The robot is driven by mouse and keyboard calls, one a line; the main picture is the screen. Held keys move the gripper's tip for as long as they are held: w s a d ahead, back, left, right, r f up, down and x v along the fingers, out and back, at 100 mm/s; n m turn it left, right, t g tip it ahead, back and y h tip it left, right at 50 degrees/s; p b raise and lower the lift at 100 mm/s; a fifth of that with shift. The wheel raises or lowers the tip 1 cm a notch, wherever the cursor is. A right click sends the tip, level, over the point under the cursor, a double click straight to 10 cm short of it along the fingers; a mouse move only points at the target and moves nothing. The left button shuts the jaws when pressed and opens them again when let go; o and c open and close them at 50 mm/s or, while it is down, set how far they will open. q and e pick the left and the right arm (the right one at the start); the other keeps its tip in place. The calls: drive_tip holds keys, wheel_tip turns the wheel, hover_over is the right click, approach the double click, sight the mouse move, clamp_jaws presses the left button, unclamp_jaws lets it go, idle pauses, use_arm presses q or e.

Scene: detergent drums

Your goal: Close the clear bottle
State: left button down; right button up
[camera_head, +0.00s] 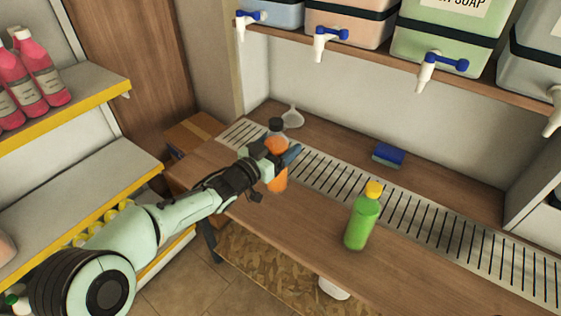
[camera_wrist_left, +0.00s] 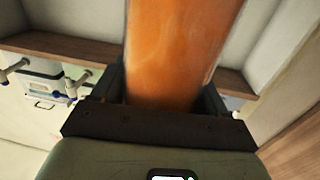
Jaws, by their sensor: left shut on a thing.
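A clear bottle (camera_head: 278,180) with orange liquid stands on the wooden counter at the left end of the metal grate. A dark cap (camera_head: 276,125) shows at its top; I cannot tell how tight it sits. My left gripper (camera_head: 277,155) is shut around the bottle's body. In the left wrist view the orange bottle (camera_wrist_left: 178,50) fills the middle between the fingers. A green bottle (camera_head: 361,222) with a yellow cap stands apart, to the right on the counter. My right gripper is not in view.
A clear funnel (camera_head: 292,118) lies behind the orange bottle. A blue and green sponge (camera_head: 388,156) lies near the back wall. Drums with taps (camera_head: 440,45) stand on the shelf above. Pink bottles (camera_head: 38,70) stand on the left rack. The counter between the two bottles is clear.

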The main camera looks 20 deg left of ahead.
use_arm(q)
wheel_tip(320, 180, down, 6)
drive_tip(key=shift+r+b, duration=0.25)
drive_tip(key=shift+b, duration=0.55)
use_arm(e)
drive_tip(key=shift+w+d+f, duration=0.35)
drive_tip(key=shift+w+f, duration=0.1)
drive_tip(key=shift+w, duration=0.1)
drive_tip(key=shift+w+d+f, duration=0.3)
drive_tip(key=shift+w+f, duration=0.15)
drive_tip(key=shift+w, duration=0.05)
use_arm(q)
drive_tip(key=shift+f, duration=0.1)
unclamp_jaws()
drive_tip(key=shift+f, duration=0.1)
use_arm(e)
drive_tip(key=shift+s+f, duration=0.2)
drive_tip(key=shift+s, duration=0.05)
use_arm(q)
drive_tip(key=shift+r, duration=0.2)
drive_tip(key=p+v, duration=0.1)
drive_tip(key=v, duration=1.1)
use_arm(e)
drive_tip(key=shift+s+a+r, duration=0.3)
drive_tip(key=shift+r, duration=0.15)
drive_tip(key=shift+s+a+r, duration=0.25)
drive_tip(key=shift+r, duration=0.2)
